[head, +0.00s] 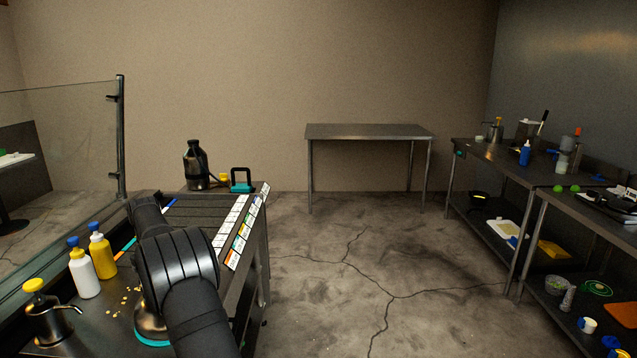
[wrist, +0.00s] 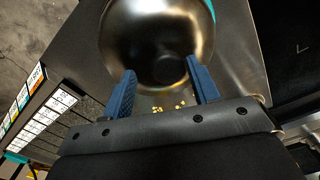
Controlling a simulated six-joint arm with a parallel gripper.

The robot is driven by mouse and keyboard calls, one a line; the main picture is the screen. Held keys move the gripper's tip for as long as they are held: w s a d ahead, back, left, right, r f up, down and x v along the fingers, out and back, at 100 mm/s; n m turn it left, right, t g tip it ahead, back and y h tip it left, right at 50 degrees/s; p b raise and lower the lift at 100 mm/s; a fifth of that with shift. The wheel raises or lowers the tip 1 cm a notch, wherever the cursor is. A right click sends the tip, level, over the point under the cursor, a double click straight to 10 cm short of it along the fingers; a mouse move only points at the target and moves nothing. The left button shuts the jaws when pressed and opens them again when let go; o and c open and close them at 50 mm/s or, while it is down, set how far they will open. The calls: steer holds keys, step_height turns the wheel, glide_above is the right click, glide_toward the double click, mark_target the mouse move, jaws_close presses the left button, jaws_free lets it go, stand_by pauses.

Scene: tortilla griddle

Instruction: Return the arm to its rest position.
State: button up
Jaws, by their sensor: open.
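My gripper (wrist: 161,68) shows in the wrist view with its two blue fingers spread apart and nothing held between them. A shiny, dark, round metal piece (wrist: 160,20) with a teal rim lies beyond the fingertips; I cannot tell whether they touch it. A similar teal-rimmed metal piece (head: 150,326) shows beside my arm on the left counter in the head view. My black arm (head: 178,265) reaches over that counter in the head view, and its links hide the gripper there.
The counter holds a white bottle (head: 84,275), a yellow bottle (head: 102,256), a pump dispenser (head: 45,318) and scattered yellow bits. A dark flask (head: 195,165) stands at its back. A bare metal table (head: 365,132) stands by the wall. The middle floor is clear.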

steer(key=shift+f, duration=0.35)
step_height(320, 180, up, 13)
step_height(320, 180, down, 13)
steer(key=r, duration=0.5)
steer(key=shift+w+d+r, duration=0.1)
steer(key=shift+d+r, duration=0.1)
steer(key=shift+r, duration=0.05)
steer(key=d+r, duration=0.7)
steer(key=d, duration=0.4)
steer(key=s+a+f+n, duration=0.2)
steer(key=s+a+f, duration=0.1)
steer(key=s+a, duration=0.6)
steer(key=s+a+f+n, duration=0.2)
steer(key=s+a+f, duration=0.2)
steer(key=s+a, duration=0.6)
steer(key=shift+s, duration=4.3)
